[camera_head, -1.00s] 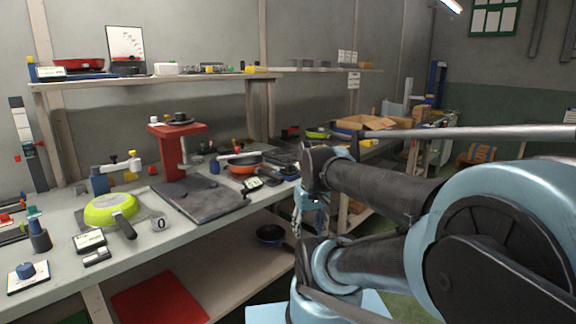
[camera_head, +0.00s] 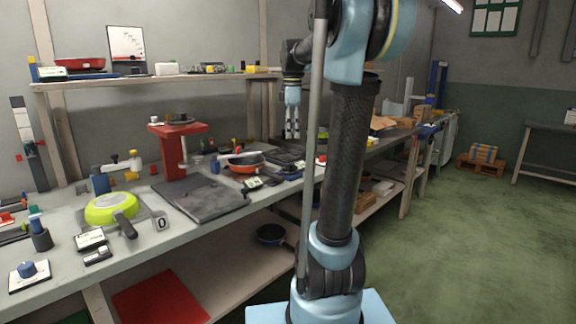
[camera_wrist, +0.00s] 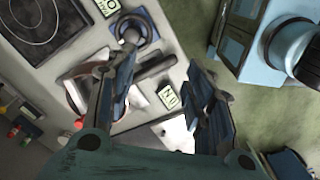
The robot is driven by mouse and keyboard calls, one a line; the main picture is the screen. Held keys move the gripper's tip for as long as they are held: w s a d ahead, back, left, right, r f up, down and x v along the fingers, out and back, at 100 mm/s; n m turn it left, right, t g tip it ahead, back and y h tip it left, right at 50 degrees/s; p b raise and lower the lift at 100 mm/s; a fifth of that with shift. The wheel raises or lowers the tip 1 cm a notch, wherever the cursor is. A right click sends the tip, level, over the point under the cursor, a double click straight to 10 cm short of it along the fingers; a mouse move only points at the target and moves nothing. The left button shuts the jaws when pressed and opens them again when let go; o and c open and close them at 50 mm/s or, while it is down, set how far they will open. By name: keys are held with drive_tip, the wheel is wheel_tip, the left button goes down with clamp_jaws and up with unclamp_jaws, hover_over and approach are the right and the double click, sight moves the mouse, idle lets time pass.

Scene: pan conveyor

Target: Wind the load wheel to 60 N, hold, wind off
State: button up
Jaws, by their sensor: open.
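My gripper (camera_head: 292,134) hangs fingers down over the bench's far part in the head view. In the wrist view its two fingers (camera_wrist: 162,64) are spread wide with nothing between them. In the head view a small display (camera_head: 253,182) lies near an orange pan (camera_head: 246,164). A red stand (camera_head: 170,155) carries a dark round part (camera_head: 178,121) on top. I cannot tell for sure which round part is the load wheel, nor read the displays.
A lime-green pan (camera_head: 112,206) sits at the bench's left, near a blue knob (camera_head: 27,269) on a white plate. A dark slab (camera_head: 205,201) lies mid-bench. A shelf (camera_head: 160,80) runs along the wall. Open green floor (camera_head: 450,240) lies to the right.

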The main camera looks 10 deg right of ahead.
sight(289, 164)
drive_tip(key=w+r+n, duration=0.2)
drive_tip(key=w+n, duration=0.1)
drive_tip(key=w, duration=0.3)
wheel_tip(289, 164, down, 17)
drive_tip(key=shift+s, duration=0.1)
idle(0.4)
drive_tip(key=c, duration=1.1)
drive_tip(key=shift+a, duration=0.2)
drive_tip(key=shift+d, duration=0.15)
